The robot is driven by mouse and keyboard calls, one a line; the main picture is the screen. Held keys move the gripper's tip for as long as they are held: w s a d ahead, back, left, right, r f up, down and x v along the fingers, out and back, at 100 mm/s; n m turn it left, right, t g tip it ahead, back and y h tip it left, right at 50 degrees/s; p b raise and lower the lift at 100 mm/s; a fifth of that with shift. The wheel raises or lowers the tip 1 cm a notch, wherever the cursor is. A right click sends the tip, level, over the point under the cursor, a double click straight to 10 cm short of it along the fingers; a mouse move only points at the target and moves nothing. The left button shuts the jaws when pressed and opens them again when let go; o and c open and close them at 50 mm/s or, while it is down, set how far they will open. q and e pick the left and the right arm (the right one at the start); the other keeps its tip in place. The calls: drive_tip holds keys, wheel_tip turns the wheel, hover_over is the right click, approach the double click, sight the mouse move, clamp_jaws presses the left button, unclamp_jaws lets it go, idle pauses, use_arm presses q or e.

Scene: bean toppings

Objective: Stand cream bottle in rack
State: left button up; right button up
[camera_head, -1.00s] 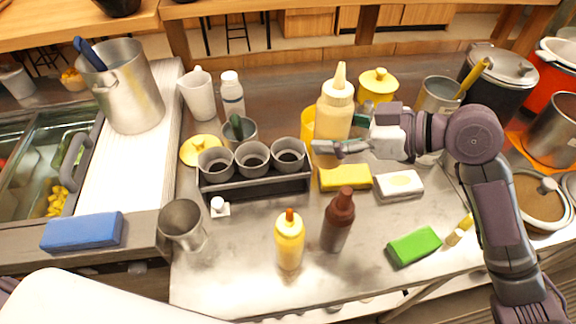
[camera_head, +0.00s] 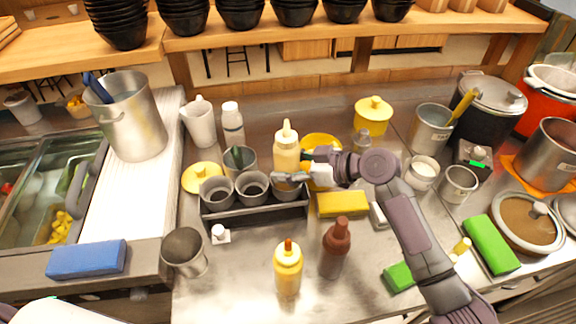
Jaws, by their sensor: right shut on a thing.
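The cream bottle (camera_head: 286,150), pale yellow with a pointed nozzle, stands upright in my right gripper (camera_head: 292,171), which is shut on it from the right. The rack (camera_head: 256,216) is a dark holder with three grey cups in a row. The bottle is at the rack's right cup (camera_head: 288,190), and its lower end overlaps that cup in the view. I cannot tell whether its base is inside the cup or just above it. The left cup (camera_head: 216,190) and middle cup (camera_head: 252,186) are empty. My left gripper is not in view.
A yellow bottle (camera_head: 288,270) and a brown bottle (camera_head: 335,250) stand in front of the rack. A yellow sponge (camera_head: 342,204) lies right of it. A lidded yellow pot (camera_head: 373,118), a metal cup (camera_head: 184,252) and a white bottle (camera_head: 232,125) stand around. Bare counter shows in front.

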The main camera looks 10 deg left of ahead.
drive_tip(key=shift+f, duration=0.5)
drive_tip(key=shift+o, duration=1.1)
drive_tip(key=shift+f, duration=0.2)
drive_tip(key=o, duration=0.5)
drive_tip(key=shift+c, duration=0.2)
drive_tip(key=shift+r, duration=0.15)
